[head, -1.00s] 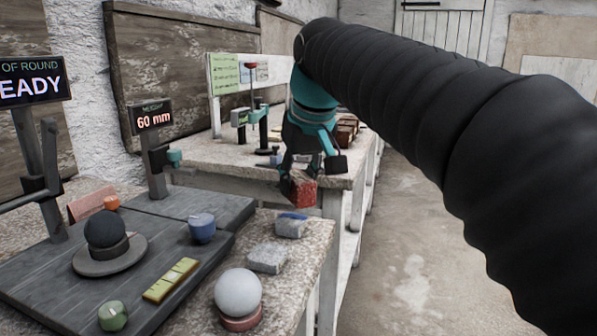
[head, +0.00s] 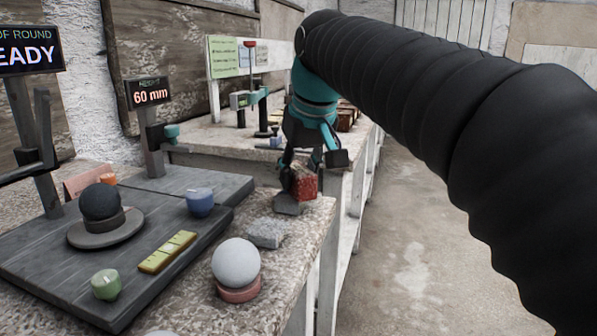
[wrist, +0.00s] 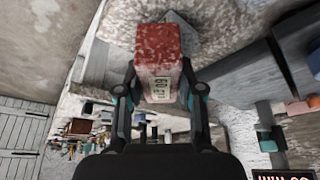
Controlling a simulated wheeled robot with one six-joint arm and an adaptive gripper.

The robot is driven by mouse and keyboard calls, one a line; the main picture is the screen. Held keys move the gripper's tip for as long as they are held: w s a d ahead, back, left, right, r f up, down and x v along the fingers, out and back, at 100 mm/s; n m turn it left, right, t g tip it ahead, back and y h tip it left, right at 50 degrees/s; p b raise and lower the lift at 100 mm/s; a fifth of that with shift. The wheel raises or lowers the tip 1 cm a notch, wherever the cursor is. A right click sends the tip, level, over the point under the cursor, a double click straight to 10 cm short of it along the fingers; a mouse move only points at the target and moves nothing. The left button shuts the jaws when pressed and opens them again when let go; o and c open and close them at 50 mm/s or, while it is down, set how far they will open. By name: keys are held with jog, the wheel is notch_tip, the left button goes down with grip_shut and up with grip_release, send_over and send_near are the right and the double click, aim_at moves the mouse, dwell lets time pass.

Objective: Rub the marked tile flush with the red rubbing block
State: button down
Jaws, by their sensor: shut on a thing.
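My gripper (head: 302,172) is shut on the red rubbing block (head: 305,184), a speckled red block with a pale printed label seen in the wrist view (wrist: 157,45). The block is over a small grey tile (head: 287,207) near the right edge of the stone bench, overlapping it in the head view. I cannot tell whether they touch. The tile's blue mark is hidden now. Part of the grey tile also shows beyond the block in the wrist view (wrist: 188,32). A second grey tile (head: 266,234) lies nearer, with no blue visible on it.
A white sphere on a reddish ring (head: 236,265), a dark sphere on a round stand (head: 101,203), a blue pot (head: 200,202), a green pot (head: 106,285) and a yellow-green bar (head: 167,252) stand left. A 60 mm display (head: 149,92) rises behind. The floor right is clear.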

jog(key=shift+f, duration=0.3)
jog(key=shift+w+r, duration=0.1)
jog(key=shift+w+a+r+p, duration=0.1)
jog(key=shift+w+a+p, duration=0.1)
jog(key=shift+w+p, duration=0.15)
jog(key=shift+w+a+f, duration=0.2)
jog(key=shift+w, duration=0.35)
jog(key=shift+s+d+f+b, duration=0.15)
jog(key=shift+s+d, duration=0.3)
jog(key=shift+s, duration=0.6)
jog(key=shift+s+d+b, duration=0.25)
jog(key=shift+s+d, duration=0.15)
jog(key=shift+s, duration=0.6)
jog(key=shift+w+a+p, duration=0.2)
jog(key=shift+w+p, duration=0.2)
jog(key=shift+w, duration=0.1)
jog(key=shift+w+a+r+p, duration=0.1)
jog(key=shift+w+a+p, duration=0.2)
jog(key=shift+w, duration=0.25)
jog(key=shift+w+a+r+p, duration=0.15)
jog(key=shift+w+p, duration=0.15)
jog(key=shift+w, duration=0.2)
jog(key=shift+w+a+f+p, duration=0.1)
jog(key=shift+w+a+p, duration=0.2)
jog(key=shift+w, duration=0.25)
jog(key=shift+s+d, duration=0.1)
